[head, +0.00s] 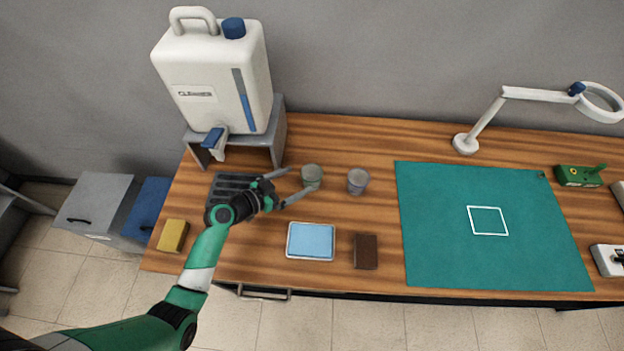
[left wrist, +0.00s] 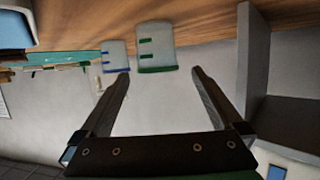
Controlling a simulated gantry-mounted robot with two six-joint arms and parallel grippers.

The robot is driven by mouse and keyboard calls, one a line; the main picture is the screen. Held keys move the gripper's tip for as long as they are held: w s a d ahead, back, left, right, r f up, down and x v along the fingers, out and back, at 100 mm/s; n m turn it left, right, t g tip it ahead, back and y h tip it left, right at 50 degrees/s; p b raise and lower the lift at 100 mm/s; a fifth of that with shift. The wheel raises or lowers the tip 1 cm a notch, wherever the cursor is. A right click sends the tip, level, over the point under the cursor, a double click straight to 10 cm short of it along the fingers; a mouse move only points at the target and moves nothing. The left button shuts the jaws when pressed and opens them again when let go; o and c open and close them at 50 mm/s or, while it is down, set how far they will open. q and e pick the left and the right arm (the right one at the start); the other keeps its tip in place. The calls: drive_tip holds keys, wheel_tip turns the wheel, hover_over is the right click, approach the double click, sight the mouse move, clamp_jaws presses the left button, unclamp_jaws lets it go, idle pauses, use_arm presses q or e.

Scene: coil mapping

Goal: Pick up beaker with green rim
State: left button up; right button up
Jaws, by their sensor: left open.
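The beaker with green rim (head: 311,174) stands on the wooden table, left of a similar beaker with blue marks (head: 358,181). My left gripper (head: 301,180) is open, its two fingers pointing right toward the green-rimmed beaker. In the left wrist view the green-marked beaker (left wrist: 157,46) shows upside down, just beyond and between the open fingertips (left wrist: 160,73). The blue-marked beaker (left wrist: 115,56) is to its left there. Nothing is held. Whether a finger touches the beaker cannot be told. My right gripper is not in view.
A white canister (head: 200,85) with a tap stands on a grey stand (head: 279,130) at the back left. A dark rack (head: 228,182) lies beneath my left wrist. A blue tray (head: 311,241), brown block (head: 366,251) and yellow sponge (head: 173,236) lie in front.

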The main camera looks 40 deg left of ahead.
sight(319, 168)
use_arm(q)
drive_tip(key=x, duration=0.4)
drive_tip(key=b+x, duration=0.1)
drive_tip(key=x, duration=0.2)
drive_tip(key=shift+w+d+r, duration=0.1)
drive_tip(key=shift+d+r, duration=0.05)
drive_tip(key=shift+r, duration=0.15)
drive_tip(key=c, duration=1.2)
drive_tip(key=shift+r+p, duration=0.4)
drive_tip(key=shift+r, duration=0.15)
drive_tip(key=s+d+r+p, duration=0.2)
drive_tip(key=d+r, duration=0.2)
drive_tip(key=s+d+r+p, duration=0.3)
drive_tip(key=d+r, duration=0.1)
drive_tip(key=s+d+r+p, duration=0.2)
drive_tip(key=d+r, duration=0.2)
drive_tip(key=shift+s+p, duration=0.25)
drive_tip(key=shift+p, duration=0.05)
